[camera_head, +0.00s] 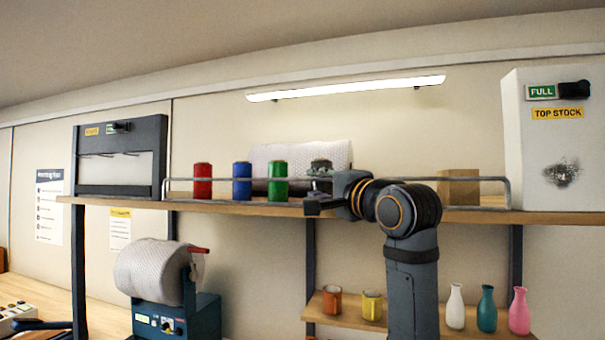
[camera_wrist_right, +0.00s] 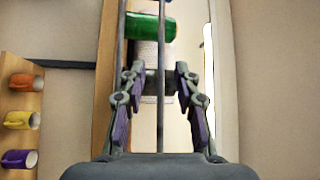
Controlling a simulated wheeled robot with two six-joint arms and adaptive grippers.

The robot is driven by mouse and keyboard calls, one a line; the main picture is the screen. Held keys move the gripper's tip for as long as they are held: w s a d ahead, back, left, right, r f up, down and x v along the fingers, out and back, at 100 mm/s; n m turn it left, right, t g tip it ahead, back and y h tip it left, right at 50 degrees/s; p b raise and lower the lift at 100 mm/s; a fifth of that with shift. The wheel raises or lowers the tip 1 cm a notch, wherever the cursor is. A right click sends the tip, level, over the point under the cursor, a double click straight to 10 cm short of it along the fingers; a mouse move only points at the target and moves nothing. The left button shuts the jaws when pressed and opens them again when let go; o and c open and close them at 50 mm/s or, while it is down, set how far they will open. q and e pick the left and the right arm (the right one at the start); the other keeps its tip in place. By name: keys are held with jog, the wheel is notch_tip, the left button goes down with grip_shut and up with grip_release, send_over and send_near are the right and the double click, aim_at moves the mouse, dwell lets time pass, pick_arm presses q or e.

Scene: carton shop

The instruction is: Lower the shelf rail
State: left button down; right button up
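The shelf rail (camera_head: 220,179) is a thin grey bar with bent ends, standing raised along the front of the upper wooden shelf (camera_head: 400,214). Red (camera_head: 203,183), blue (camera_head: 242,183) and green (camera_head: 278,182) spools stand behind it. My right gripper (camera_head: 322,182) is at the middle of the rail, right of the green spool. In the right wrist view the gripper (camera_wrist_right: 157,85) has its purple-padded fingers apart, and a thin bar of the rail (camera_wrist_right: 160,45) runs between them. No closed grip shows. My left gripper is not in view.
A white TOP STOCK box (camera_head: 555,185) stands at the shelf's right end and a dark frame (camera_head: 120,189) at its left. A tan block (camera_head: 460,188) and a white roll (camera_head: 300,155) sit behind the rail. Mugs (camera_head: 332,300) and vases (camera_head: 487,310) stand on the lower shelf.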

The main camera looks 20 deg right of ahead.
aim_at(304, 180)
jog(key=p+x, duration=0.1)
jog(key=x, duration=0.2)
jog(key=p+x, duration=0.2)
jog(key=x, duration=0.1)
jog(key=shift+r, duration=0.25)
jog(key=shift+w+a+f+p, duration=0.15)
jog(key=shift+w+p, duration=0.15)
jog(key=shift+w, duration=0.2)
grip_shut()
